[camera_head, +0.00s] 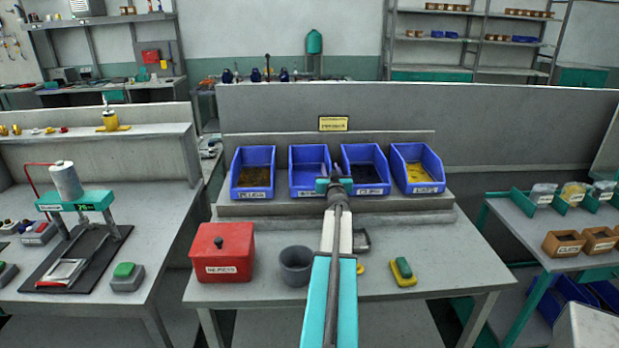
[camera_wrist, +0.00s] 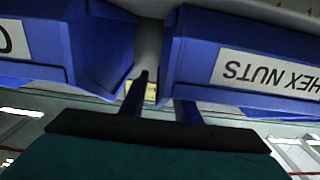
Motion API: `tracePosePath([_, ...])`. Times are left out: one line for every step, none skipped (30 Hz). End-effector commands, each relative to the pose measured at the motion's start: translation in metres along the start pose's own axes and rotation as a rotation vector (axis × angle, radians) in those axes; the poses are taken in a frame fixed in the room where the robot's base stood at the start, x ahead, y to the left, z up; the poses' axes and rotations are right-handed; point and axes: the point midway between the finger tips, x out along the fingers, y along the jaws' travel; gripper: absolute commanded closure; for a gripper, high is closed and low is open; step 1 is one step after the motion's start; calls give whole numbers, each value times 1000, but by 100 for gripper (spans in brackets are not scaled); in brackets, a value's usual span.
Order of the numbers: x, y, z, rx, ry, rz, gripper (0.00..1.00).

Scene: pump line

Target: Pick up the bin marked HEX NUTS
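The HEX NUTS bin is a blue open bin with a white label, second from the left on the raised shelf in the head view (camera_head: 308,180). In the wrist view it appears upside down at the upper right (camera_wrist: 190,62). My gripper (camera_head: 335,182) is at the bin's right side, near the gap to the neighbouring bin. In the wrist view the fingers of my gripper (camera_wrist: 163,92) are apart. One finger shows in the gap between the bins; the other is partly hidden by the HEX NUTS bin's front. I cannot tell whether they touch it.
A blue bin with dark contents (camera_head: 382,182) stands close on the right; its side is also near my gripper in the wrist view (camera_wrist: 85,50). Another blue bin (camera_head: 236,160) stands left. A red box (camera_head: 222,240), grey cup (camera_head: 296,262) and sponge (camera_head: 403,272) sit on the bench.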

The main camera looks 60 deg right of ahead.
Motion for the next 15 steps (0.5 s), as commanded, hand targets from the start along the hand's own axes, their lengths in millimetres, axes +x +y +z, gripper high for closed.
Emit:
tracePosePath([6,0,0,0,0,0,71])
tracePosePath([7,0,0,0,0,0,71])
tracePosePath([9,0,0,0,0,0,71])
tracePosePath([10,0,0,0,0,0,71])
tracePosePath([11,0,0,0,0,0,71])
tracePosePath([12,0,0,0,0,0,71])
tracePosePath([12,0,0,0,0,0,71])
tracePosePath([13,0,0,0,0,0,71])
tracePosePath([13,0,0,0,0,0,71])
tracePosePath([13,0,0,0,0,0,71])
tracePosePath([13,0,0,0,0,0,71])
tracePosePath([12,0,0,0,0,0,71])
tracePosePath([12,0,0,0,0,0,71])
tracePosePath([12,0,0,0,0,0,71])
tracePosePath([12,0,0,0,0,0,71])
